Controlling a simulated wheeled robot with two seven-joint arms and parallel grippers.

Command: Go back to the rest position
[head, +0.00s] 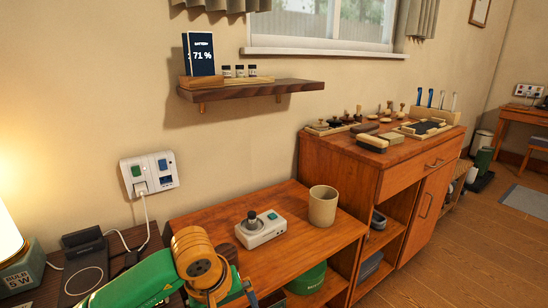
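In the head view a green link of my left arm (140,287) comes in from the lower left. It ends in a tan ringed joint (197,255) in front of the low wooden cabinet's left end. The arm bends down there and leaves the bottom edge of the picture. My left gripper's fingertips do not show. My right arm and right gripper are not in view.
The low wooden cabinet (290,262) bears a white device with a dark knob (260,230) and a beige cup (323,206). A dark charging pad (84,281) lies left of my arm. A wall shelf (250,90) is above. Open floor (470,235) lies at right.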

